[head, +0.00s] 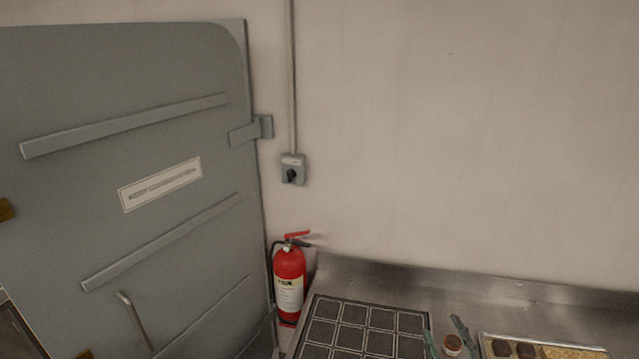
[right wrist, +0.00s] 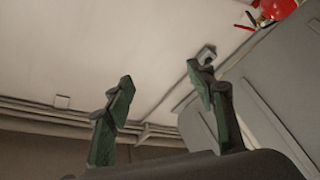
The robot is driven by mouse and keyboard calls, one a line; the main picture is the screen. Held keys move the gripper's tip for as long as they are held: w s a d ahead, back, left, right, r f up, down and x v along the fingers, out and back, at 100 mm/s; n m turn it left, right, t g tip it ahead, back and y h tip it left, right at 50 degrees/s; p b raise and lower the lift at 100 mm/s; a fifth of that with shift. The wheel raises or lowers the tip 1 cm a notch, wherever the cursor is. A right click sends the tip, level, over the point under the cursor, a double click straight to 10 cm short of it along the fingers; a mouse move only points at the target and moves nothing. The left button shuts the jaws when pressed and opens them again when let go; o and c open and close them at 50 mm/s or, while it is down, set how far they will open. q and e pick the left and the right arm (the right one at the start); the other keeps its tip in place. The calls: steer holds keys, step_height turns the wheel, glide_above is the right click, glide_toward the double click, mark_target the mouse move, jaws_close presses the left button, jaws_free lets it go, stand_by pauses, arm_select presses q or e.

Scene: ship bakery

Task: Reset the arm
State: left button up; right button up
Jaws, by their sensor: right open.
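My right gripper (head: 447,334) shows at the bottom edge of the head view, its two green fingers apart. In the right wrist view the fingers of the right gripper (right wrist: 160,76) stand open with nothing between them. In the head view a small round jar with a reddish-brown top (head: 452,344) appears between the fingers; the wrist view shows no contact. The rest of the right arm is hidden below the frame. My left gripper is in neither view.
A steel counter (head: 400,280) runs along the wall with a dark gridded mat (head: 367,327) on it. A tray (head: 500,338) with food compartments is right of the gripper. A fire extinguisher (head: 289,280) stands beside a large grey door (head: 120,100). A switch (head: 292,170) is on the wall.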

steer(key=s+d+f+m+g+h, duration=0.2)
steer(key=s+d+f+m+g, duration=0.15)
steer(key=f, duration=0.55)
steer(key=s+d+f+m+g+h, duration=0.2)
steer(key=s+d+f+m+g, duration=0.15)
steer(key=f, duration=0.45)
steer(key=s+d+f+m+g+h, duration=0.1)
steer(key=s+d+f+m+g, duration=0.15)
steer(key=s+f, duration=0.45)
steer(key=s+a+f+m+g+y, duration=0.25)
steer(key=s+f+g, duration=0.45)
steer(key=s+f, duration=0.6)
step_height(320, 180, down, 30)
steer(key=s+a+n+g, duration=0.1)
steer(key=s+a+n, duration=0.1)
steer(key=s, duration=0.1)
steer(key=s+f+g+b, duration=0.1)
steer(key=s+f, duration=1.8)
steer(key=shift+f+g, duration=0.1)
steer(key=shift+g, duration=0.15)
